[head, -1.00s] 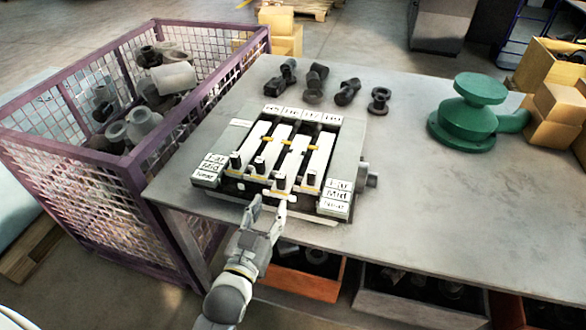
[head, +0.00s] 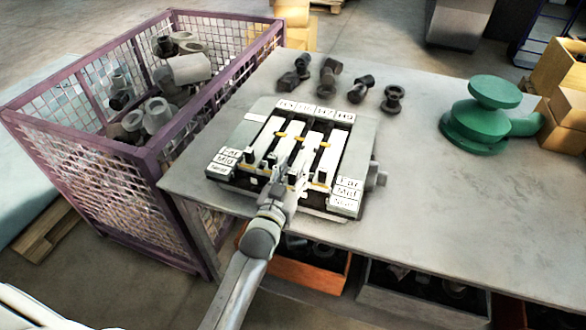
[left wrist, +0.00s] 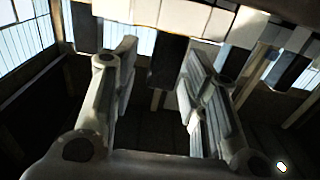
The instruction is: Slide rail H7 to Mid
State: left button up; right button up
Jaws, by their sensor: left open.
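The slide-rail fixture (head: 243,131) lies on the grey table, with pale rails side by side and small number labels at its far edge. Rail H7 (head: 308,146) appears to be the third from the left; its dark handle near the front edge is largely hidden by my gripper. Far, Mid and Near labels (head: 347,193) stand at both sides. My left gripper (head: 291,182) is at the fixture's front edge, at the third rail's handle. In the left wrist view its two fingers (left wrist: 158,85) are apart, with a dark block (left wrist: 167,66) beyond and between them. My right gripper is not seen.
Neighbouring handles stand close on both sides of my gripper. A purple mesh crate (head: 75,160) with metal parts stands at the left. Dark fittings (head: 327,78) lie behind the fixture, and a green flanged part (head: 487,118) stands at the right. The table's right front is clear.

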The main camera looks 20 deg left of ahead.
pick_arm(q)
grip_shut()
dwell(0.3)
